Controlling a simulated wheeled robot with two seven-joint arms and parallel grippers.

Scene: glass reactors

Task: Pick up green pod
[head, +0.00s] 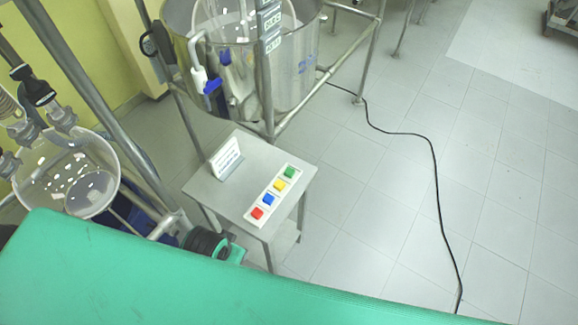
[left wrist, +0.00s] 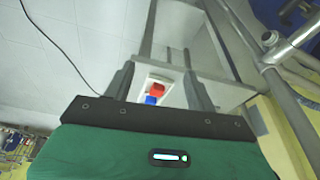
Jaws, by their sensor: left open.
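The green pod (head: 289,172) is a small green block at the far end of a white strip (head: 250,217) on a small steel table. A yellow pod (head: 280,185), a blue pod (head: 268,199) and a red pod (head: 257,213) sit in line on the same strip. In the left wrist view my left gripper (left wrist: 160,72) is open, its two dark fingers apart. The red pod (left wrist: 157,88) and blue pod (left wrist: 151,100) show between the fingers, and I cannot tell how far off they are. The green pod is not visible there. My right gripper is not in view.
A white sign (head: 226,158) stands on the steel table (head: 222,192) left of the strip. A large glass reactor (head: 290,75) in a steel frame stands behind it. A smaller glass vessel (head: 65,175) is at left.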

